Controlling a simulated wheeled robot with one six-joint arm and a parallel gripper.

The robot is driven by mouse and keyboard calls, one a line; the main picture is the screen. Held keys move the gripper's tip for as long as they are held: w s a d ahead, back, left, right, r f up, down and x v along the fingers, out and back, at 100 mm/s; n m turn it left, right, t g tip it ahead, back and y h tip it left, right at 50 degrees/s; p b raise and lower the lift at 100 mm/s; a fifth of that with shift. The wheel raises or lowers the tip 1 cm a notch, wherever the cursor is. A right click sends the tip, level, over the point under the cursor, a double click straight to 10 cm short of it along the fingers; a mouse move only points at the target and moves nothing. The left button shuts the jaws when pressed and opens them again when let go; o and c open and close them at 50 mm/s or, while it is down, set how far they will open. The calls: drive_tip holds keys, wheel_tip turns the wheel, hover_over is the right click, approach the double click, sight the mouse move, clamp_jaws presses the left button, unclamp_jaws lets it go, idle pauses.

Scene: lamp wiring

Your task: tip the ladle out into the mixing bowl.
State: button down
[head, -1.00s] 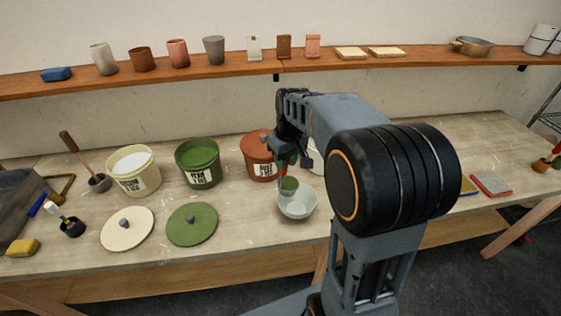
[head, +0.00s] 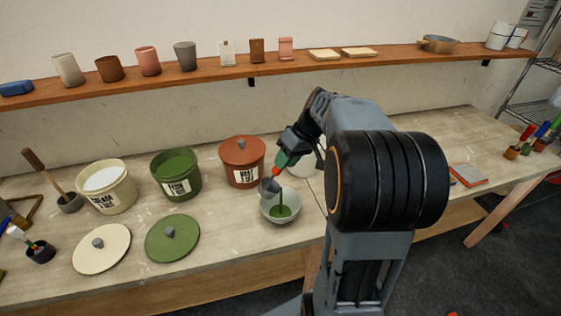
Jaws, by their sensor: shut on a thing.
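My gripper (head: 287,153) is shut on the ladle's handle, above the mixing bowl. The ladle (head: 268,186) has a grey cup and a green and red handle. Its cup is tilted over the bowl. A green stream runs down from the cup into the mixing bowl (head: 268,214), a pale round bowl on the table. Green liquid shows on the bowl's bottom. How much is left in the cup is hidden.
Behind stand an open cream bucket (head: 108,196), an open green bucket (head: 176,180) and a lidded red-brown bucket (head: 242,172). A cream lid (head: 102,257) and a green lid (head: 172,247) lie in front. A wall shelf (head: 210,73) with cups runs above.

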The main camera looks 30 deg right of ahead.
drive_tip(key=s+d+f+t+y+b, duration=0.3)
drive_tip(key=d+f+y+b, duration=0.5)
drive_tip(key=d+f+y, duration=0.2)
drive_tip(key=shift+s+d+f+b, duration=0.25)
drive_tip(key=shift+d+f+b, duration=0.05)
drive_tip(key=shift+d, duration=0.25)
idle(1.4)
drive_tip(key=shift+y, duration=0.3)
idle(2.2)
